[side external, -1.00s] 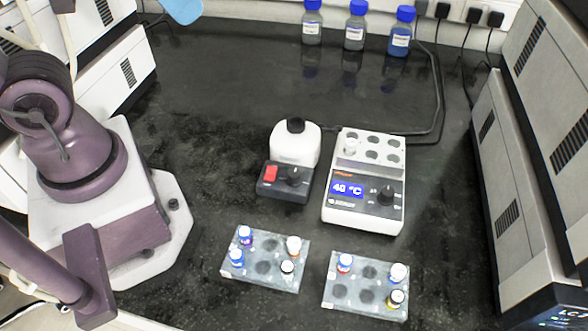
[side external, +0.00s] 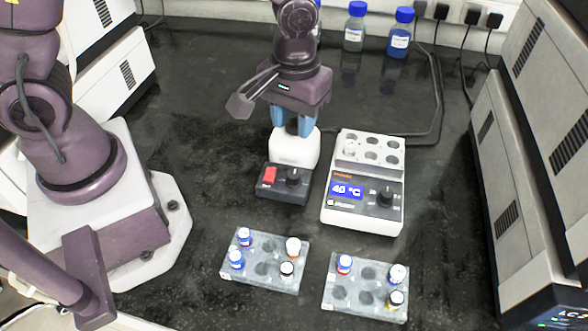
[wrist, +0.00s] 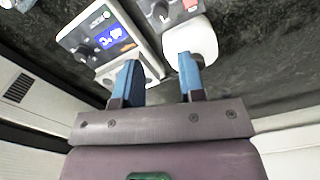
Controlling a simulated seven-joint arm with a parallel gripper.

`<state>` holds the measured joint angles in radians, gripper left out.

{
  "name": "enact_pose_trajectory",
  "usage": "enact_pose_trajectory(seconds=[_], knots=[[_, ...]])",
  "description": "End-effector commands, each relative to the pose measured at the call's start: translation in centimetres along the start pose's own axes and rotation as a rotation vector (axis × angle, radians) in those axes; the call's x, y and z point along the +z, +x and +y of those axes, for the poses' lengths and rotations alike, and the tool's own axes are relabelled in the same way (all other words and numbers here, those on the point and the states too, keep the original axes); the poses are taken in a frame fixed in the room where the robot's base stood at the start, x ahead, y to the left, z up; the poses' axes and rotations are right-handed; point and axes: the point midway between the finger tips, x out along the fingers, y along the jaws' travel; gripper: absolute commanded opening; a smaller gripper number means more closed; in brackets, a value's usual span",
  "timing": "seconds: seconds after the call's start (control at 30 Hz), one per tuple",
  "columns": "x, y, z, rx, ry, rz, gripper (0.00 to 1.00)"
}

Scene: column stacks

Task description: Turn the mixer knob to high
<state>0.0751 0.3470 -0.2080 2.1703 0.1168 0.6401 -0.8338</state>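The mixer (side external: 295,149) has a white rounded body and a dark front panel. The panel carries a red switch (side external: 269,174) and a black knob (side external: 293,177); the knob's exact setting is too small to read. The mixer also shows at the top of the wrist view (wrist: 190,42), with its knob (wrist: 161,13) partly cut by the frame edge. My gripper (side external: 292,130) points down over the back of the mixer, behind the knob. In the wrist view my gripper's blue fingers (wrist: 158,63) are apart with nothing held between them.
A white heating block (side external: 365,160) with a 40 °C display and its own black knob stands right of the mixer. Two vial racks (side external: 266,285) (side external: 350,303) lie in front. Blue-capped bottles (side external: 355,28) (side external: 399,35) stand at the back. A cable (side external: 437,100) runs behind the block.

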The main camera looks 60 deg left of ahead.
Motion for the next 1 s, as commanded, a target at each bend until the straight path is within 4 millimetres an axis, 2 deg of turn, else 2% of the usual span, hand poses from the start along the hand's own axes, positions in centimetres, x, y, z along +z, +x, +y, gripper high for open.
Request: enact_pose_trajectory(seconds=[0.17, 0.27, 0.7, 0.83, 1.0], knots=[[-0.1, 0.7, 0.0, 0.003, -0.059, 0.004, 0.37], [0.0, 2.0, -0.1, 0.0, -0.057, 0.001, 0.37], [0.0, 10.6, -0.1, 0.0, -0.055, 0.001, 0.37], [-0.1, 12.1, 0.0, 0.002, -0.056, 0.002, 0.37], [-0.1, 12.9, 0.0, 0.003, -0.055, 0.004, 0.37]])
